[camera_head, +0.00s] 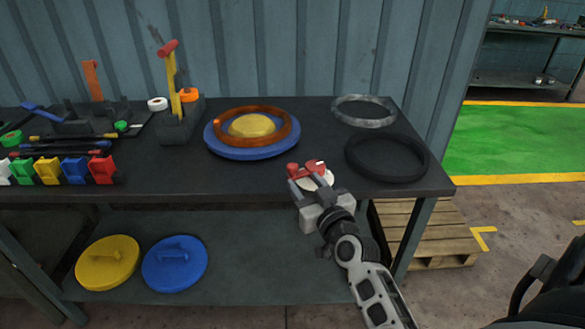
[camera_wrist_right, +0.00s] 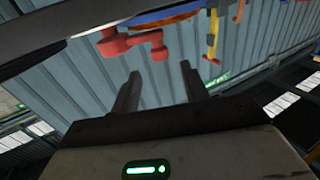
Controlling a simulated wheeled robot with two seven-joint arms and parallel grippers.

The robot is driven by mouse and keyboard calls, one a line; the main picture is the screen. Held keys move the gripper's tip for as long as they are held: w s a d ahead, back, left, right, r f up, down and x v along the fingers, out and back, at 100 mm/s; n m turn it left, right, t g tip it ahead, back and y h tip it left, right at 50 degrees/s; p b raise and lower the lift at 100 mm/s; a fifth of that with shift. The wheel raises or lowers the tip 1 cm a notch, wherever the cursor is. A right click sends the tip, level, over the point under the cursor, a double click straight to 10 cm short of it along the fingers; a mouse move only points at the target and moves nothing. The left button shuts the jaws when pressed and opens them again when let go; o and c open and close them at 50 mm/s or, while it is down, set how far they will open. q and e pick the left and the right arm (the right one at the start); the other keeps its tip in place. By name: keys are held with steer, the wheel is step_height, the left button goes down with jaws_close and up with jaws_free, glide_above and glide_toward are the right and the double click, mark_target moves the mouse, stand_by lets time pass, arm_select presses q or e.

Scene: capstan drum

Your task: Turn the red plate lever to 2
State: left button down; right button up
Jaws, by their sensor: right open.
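The red lever (camera_head: 308,168) sits on a small pale round plate (camera_head: 319,181) near the front edge of the dark table. In the right wrist view, the red lever (camera_wrist_right: 122,44) shows at the top with a round knob at its end. Any number marks on the plate are too small to read or hidden. My right gripper (camera_head: 308,182) is open just in front of the lever, and its fingers partly cover the plate. In the right wrist view, nothing shows between the open fingers (camera_wrist_right: 157,78). My left gripper is not in view.
A blue disc (camera_head: 252,152) with an orange ring (camera_head: 284,128) and yellow centre lies behind the lever. A black ring (camera_head: 424,160) and a grey ring (camera_head: 364,111) lie to the right. A tall red-tipped yellow lever (camera_head: 171,75) and coloured blocks stand left.

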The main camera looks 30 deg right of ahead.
mark_target(295, 170)
steer(key=w, duration=0.2)
steer(key=w+b, duration=0.1)
steer(key=w, duration=0.2)
steer(key=w+d, duration=0.1)
steer(key=w, duration=0.1)
steer(key=shift+w, duration=0.25)
jaws_close()
steer(key=shift+b, duration=0.35)
